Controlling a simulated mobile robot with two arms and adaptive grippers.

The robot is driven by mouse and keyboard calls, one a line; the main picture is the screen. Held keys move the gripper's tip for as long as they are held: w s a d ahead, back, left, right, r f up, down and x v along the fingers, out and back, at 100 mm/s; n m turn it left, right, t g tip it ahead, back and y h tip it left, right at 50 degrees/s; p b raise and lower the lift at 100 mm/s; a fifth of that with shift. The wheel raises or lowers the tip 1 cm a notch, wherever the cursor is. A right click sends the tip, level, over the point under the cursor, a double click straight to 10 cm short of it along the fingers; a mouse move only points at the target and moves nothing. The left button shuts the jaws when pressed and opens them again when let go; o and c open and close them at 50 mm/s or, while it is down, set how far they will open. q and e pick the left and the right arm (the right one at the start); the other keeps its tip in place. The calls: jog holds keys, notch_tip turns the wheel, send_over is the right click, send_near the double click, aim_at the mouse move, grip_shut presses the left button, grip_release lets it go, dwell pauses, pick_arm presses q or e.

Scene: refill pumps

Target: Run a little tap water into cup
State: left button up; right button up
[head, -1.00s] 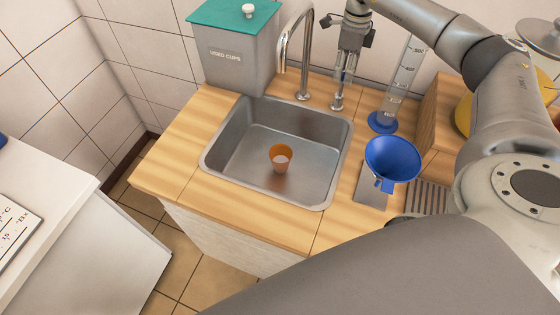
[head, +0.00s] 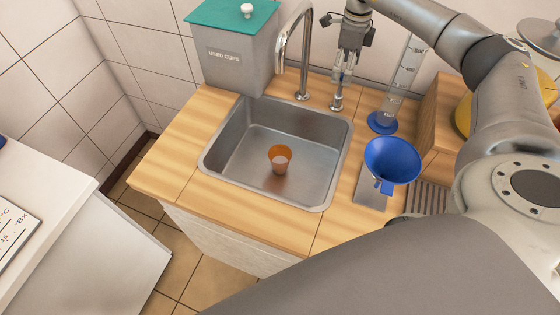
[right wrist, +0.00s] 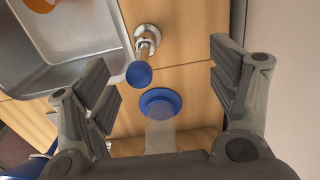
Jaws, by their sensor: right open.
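The orange cup (head: 280,158) stands upright in the steel sink (head: 240,150); its orange side also shows at the top left of the right wrist view (right wrist: 40,4). The curved tap spout (head: 282,50) rises behind the sink, and the cup is below and in front of its outlet. The blue-topped tap knob (right wrist: 139,74) stands on a metal base at the sink's rear right. My right gripper (head: 343,76) is open above the knob, with its fingers pointing down. In the right wrist view, the knob lies between the spread fingers (right wrist: 165,85), apart from both. I see no water stream. My left gripper is out of view.
A grey used-cups bin (head: 240,65) with a green lid stands behind the sink. A measuring cylinder with a blue base (head: 382,122) stands close to the right gripper. A blue funnel (head: 392,160) is right of the sink. The wooden counter in front (head: 240,207) is clear.

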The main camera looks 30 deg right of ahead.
jog(key=shift+r, duration=0.15)
notch_tip(320, 180, up, 9)
jog(key=p, duration=0.7)
dwell(0.8)
jog(key=shift+a+f, duration=0.1)
jog(key=shift+f, duration=0.15)
